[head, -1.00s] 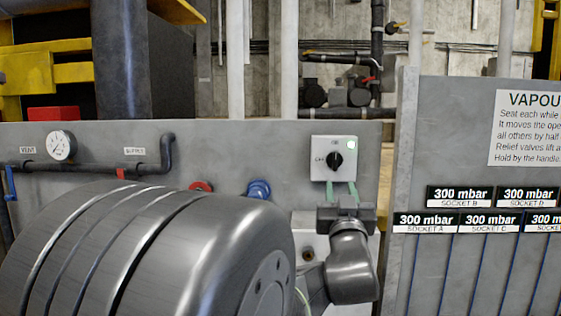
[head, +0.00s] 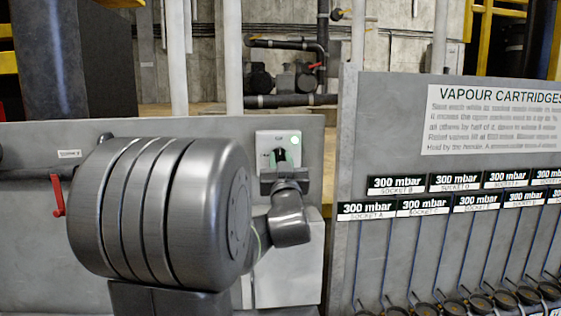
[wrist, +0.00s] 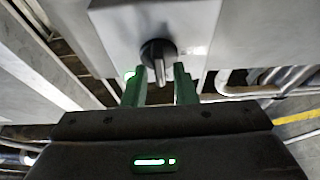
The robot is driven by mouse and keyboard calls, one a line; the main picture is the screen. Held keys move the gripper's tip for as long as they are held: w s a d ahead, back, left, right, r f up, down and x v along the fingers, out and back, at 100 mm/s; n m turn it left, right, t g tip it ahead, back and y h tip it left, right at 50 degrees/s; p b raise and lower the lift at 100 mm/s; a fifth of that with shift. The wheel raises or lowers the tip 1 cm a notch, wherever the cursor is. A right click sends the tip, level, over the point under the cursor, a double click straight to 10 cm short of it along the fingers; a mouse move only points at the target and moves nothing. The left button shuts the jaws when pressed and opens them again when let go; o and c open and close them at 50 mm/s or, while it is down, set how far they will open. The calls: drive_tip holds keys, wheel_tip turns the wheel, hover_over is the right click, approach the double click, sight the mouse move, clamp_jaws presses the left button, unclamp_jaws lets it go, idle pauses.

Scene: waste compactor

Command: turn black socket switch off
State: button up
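The black rotary switch knob (head: 280,154) sits on a white box (head: 263,142) on a grey panel. A small green lamp (head: 296,140) glows at the box's upper right. In the wrist view the knob (wrist: 158,55) looks close, with its bar roughly upright. My gripper (head: 280,159) is in front of the box's lower part. In the wrist view its two green fingers (wrist: 158,77) stand apart, one on each side of the knob's lower end, with gaps showing. Whether they touch it is not clear. The dark gripper body hides the box's lower part in the head view.
To the right, a grey board (head: 400,120) carries several "300 mbar" labels, cables and round dark parts. A red-handled valve (head: 57,193) and dark pipe (head: 28,174) are at the left. Pipes (wrist: 265,90) run to the right in the wrist view.

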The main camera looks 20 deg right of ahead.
clamp_jaws()
